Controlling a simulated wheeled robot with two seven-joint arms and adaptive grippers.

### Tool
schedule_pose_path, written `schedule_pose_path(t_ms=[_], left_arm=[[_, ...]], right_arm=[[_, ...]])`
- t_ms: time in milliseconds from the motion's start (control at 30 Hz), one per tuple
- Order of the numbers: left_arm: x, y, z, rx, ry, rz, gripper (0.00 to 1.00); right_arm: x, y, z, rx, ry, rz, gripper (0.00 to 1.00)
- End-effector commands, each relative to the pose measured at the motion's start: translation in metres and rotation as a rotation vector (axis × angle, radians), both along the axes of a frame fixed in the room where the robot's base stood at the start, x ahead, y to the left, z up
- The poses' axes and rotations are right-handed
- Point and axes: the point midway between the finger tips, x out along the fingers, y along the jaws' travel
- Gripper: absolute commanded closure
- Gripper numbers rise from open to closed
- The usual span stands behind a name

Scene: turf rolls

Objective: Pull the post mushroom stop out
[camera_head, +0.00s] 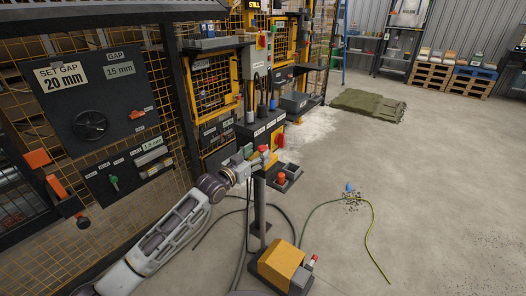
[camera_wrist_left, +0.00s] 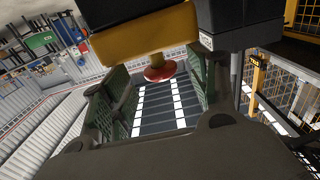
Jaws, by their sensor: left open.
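The post mushroom stop (camera_head: 263,149) is a red cap on a small yellow box (camera_head: 273,158) atop a grey post (camera_head: 260,208). In the left wrist view the red cap (camera_wrist_left: 168,70) sticks out from the yellow box (camera_wrist_left: 125,42), whose rest is cut off or dark. My left gripper (camera_head: 256,159) is at the box, close to the cap. Its green-padded fingers (camera_wrist_left: 163,95) are open, with the cap showing between their far ends. I cannot tell whether either finger touches it. My right gripper is not in view.
A black control box (camera_head: 262,127) with a red knob (camera_head: 280,140) stands right behind the post. A yellow pedal unit (camera_head: 283,264) and cables lie at the post's foot. A gauge panel (camera_head: 95,120) on mesh fencing stands left. Open floor lies to the right.

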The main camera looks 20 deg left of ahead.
Motion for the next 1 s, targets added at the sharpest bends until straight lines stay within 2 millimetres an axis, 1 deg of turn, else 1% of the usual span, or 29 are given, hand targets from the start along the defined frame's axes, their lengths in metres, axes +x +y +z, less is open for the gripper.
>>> schedule_pose_path(t_ms=[300, 500, 700, 1000], left_arm=[[0.022, -0.008, 0.0, 0.0, -0.001, 0.0, 0.4], [0.033, -0.013, 0.0, -0.001, 0.0, -0.001, 0.4], [0.038, -0.015, 0.001, 0.0, -0.001, -0.001, 0.4], [0.038, -0.015, 0.0, 0.0, 0.0, -0.001, 0.4]], right_arm=[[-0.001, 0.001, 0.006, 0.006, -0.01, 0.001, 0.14], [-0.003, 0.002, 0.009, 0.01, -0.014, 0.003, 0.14], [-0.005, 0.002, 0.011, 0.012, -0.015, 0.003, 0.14], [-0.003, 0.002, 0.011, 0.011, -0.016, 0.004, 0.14]])
